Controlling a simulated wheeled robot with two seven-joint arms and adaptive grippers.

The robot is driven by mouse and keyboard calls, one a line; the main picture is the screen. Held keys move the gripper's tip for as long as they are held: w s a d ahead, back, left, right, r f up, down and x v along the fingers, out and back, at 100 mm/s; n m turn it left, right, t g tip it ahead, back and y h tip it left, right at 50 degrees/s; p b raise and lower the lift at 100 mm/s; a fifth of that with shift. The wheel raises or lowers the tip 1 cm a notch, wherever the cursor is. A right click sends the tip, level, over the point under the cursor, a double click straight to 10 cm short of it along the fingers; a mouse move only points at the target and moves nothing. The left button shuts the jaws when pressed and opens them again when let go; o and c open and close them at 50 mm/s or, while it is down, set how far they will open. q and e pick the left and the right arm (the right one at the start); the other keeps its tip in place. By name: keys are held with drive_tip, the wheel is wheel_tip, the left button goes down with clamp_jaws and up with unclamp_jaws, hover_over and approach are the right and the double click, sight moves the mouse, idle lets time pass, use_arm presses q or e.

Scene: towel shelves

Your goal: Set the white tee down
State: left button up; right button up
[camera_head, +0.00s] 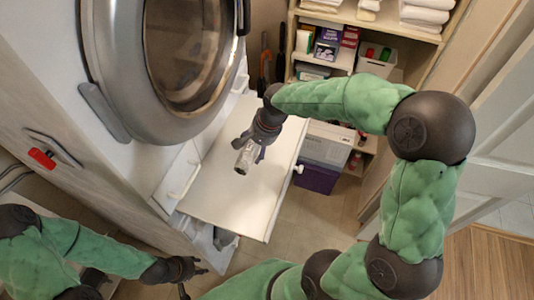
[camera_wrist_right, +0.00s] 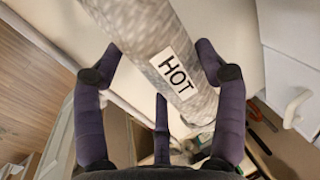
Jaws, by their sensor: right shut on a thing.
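A pale grey-white mottled tube (camera_wrist_right: 140,22) with a black-on-white "HOT" label (camera_wrist_right: 175,75) is in my right gripper (camera_wrist_right: 165,68); I take it for the white tee, though no branch shows clearly. In the head view the tube (camera_head: 244,160) points down over the white board (camera_head: 222,195). My right gripper (camera_head: 252,145) is shut around it. Whether the tube touches the board cannot be told. My left gripper (camera_head: 193,278) is at the lower left, fingers spread and empty, apart from the board.
A front-loading machine with a round door (camera_head: 185,45) stands at the upper left, beside the board. A shelf unit (camera_head: 350,12) with folded towels, boxes and bins stands behind. The board is otherwise bare. A white panelled door (camera_head: 495,130) is at the right.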

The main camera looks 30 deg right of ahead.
hover_over(264, 159)
drive_tip(key=s, duration=0.1)
drive_tip(key=f, duration=0.5)
drive_tip(key=shift+d+f, duration=0.1)
drive_tip(key=shift+d, duration=0.1)
drive_tip(key=shift+w+d+f+b, duration=0.15)
drive_tip(key=shift+f+b, duration=0.25)
drive_tip(key=shift+f, duration=1.35)
drive_tip(key=shift+f, duration=0.15)
drive_tip(key=o, duration=1.3)
drive_tip(key=shift+c, duration=0.2)
drive_tip(key=p+v, duration=0.1)
drive_tip(key=v, duration=1.1)
